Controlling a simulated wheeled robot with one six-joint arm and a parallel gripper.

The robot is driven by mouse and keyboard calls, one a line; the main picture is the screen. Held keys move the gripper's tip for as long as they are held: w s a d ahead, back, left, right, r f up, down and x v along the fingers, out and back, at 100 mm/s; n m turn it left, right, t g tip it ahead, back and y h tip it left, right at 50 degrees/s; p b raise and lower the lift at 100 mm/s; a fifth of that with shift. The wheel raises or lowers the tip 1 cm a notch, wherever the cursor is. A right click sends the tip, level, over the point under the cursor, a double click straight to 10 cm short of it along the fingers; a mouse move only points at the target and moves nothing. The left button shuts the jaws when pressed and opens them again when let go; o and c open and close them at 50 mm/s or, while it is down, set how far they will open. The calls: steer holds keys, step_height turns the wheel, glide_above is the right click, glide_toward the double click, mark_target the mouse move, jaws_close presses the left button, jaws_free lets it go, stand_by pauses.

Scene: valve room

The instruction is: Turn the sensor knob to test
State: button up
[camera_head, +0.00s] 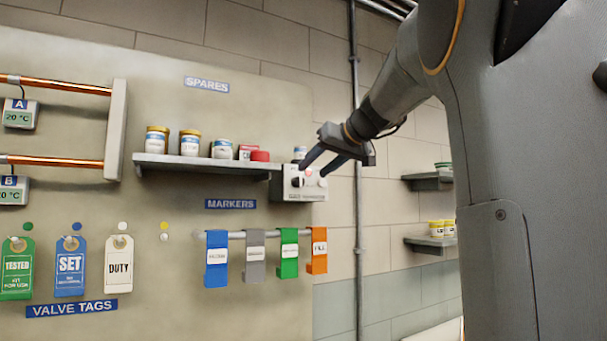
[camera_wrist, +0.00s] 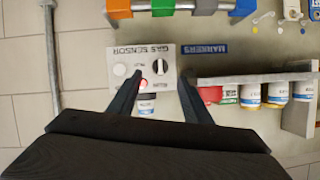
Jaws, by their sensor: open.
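The gas sensor (camera_head: 289,193) is a pale box on the wall panel, at the right end of the spares shelf. In the wrist view the gas sensor (camera_wrist: 115,55) appears upside down, with a black and white round knob (camera_wrist: 160,67), a white round button (camera_wrist: 119,69) and a red light (camera_wrist: 143,84). My gripper (camera_head: 314,170) is open in front of the box. In the wrist view the fingertips of my gripper (camera_wrist: 160,75) lie either side of the knob. I cannot tell whether they touch it. The labels by the knob are too small to read.
The spares shelf (camera_head: 200,163) holds several jars and a red item close beside the sensor. A marker rail (camera_head: 235,235) with coloured tags hangs below. A vertical pipe (camera_head: 357,200) runs to the right. Valve tags hang at the lower left.

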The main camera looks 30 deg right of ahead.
mark_target(301, 181)
steer(key=p+x, duration=0.3)
steer(key=x, duration=0.4)
steer(key=shift+w, duration=0.3)
steer(key=shift+f, duration=0.1)
steer(key=c, duration=1.1)
